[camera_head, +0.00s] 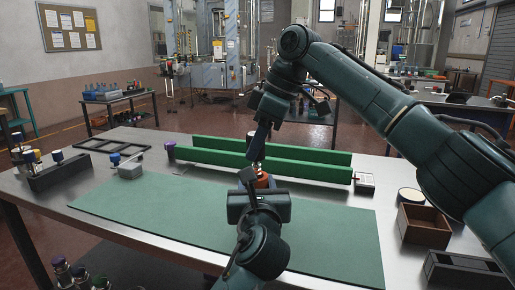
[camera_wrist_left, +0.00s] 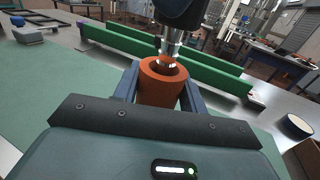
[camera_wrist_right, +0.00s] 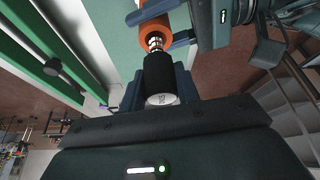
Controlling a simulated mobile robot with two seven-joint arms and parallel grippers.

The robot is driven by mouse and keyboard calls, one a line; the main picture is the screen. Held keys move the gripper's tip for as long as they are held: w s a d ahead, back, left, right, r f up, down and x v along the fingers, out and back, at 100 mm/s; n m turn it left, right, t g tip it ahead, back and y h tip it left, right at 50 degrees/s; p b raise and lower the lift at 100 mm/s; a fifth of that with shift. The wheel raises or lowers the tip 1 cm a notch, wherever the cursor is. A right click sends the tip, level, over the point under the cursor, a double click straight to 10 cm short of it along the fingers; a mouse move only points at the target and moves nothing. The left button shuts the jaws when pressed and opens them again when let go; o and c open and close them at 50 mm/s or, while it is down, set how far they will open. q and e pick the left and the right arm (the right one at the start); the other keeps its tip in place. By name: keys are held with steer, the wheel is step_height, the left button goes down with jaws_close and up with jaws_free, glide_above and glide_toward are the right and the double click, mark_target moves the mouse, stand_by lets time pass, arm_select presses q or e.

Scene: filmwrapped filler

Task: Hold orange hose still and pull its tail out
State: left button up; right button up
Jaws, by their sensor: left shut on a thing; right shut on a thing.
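The orange hose (camera_head: 262,181) is a short, thick-walled ring or tube standing above the green mat. My left gripper (camera_wrist_left: 158,92) is shut on it, with a finger on each side in the left wrist view. The tail (camera_wrist_right: 158,76) has a black grip and a silver stem (camera_wrist_left: 169,50). My right gripper (camera_head: 258,150) is shut on the black grip from above. In the right wrist view the stem points at the orange hose (camera_wrist_right: 155,30). The silver end sits at the hose mouth; how deep it goes is hidden.
Two long green rails (camera_head: 270,156) lie behind the grippers. The green mat (camera_head: 150,205) covers the front of the table. A dark rack (camera_head: 58,172) and grey box (camera_head: 130,171) stand left; a brown open box (camera_head: 425,226) stands right.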

arm_select(q)
steer(key=shift+f, duration=0.4)
arm_select(e)
steer(key=shift+r, duration=3.45)
arm_select(q)
steer(key=o, duration=1.5)
steer(key=shift+r, duration=0.25)
steer(key=shift+c, duration=0.2)
